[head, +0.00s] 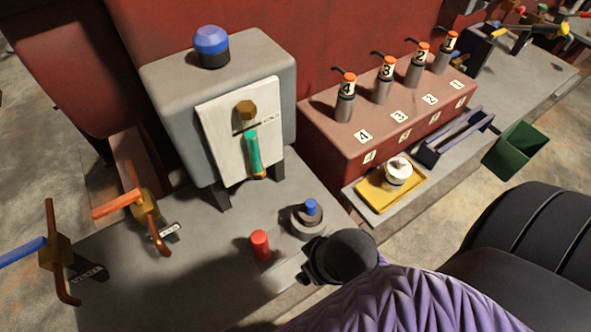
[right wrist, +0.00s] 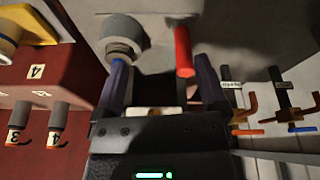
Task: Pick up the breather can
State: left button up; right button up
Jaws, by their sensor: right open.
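No label marks the breather can. I cannot tell which one is meant. My right gripper (head: 308,268) is low over the grey bench, beside a red peg (head: 260,244) and a blue-topped round fitting (head: 311,207). In the right wrist view the gripper (right wrist: 160,82) is open and empty, with the red peg (right wrist: 183,52) beyond its fingers. My left gripper is not in view.
The grey box (head: 218,95) has a white panel with a green handle. Numbered injectors stand on a red block (head: 385,125) to the right. A green bin (head: 516,150) hangs at right. The bench front is mostly clear.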

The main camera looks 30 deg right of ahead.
notch_tip(320, 180, up, 4)
jog(key=f, duration=0.1)
jog(key=m+g, duration=0.2)
jog(key=g, duration=0.1)
send_over(258, 236)
jog(key=f, duration=0.3)
jog(key=shift+s+d, duration=0.15)
jog(key=shift+s, duration=0.25)
jog(key=f+b, duration=0.1)
jog(key=f, duration=0.2)
jog(key=f+b, duration=0.1)
jog(key=f, duration=0.2)
jog(key=f+b, duration=0.2)
jog(key=f, duration=0.1)
jog(key=shift+w+f, duration=0.1)
jog(key=shift+w, duration=0.25)
jog(key=shift+c, duration=1.3)
jog(key=c, duration=0.9)
grip_shut()
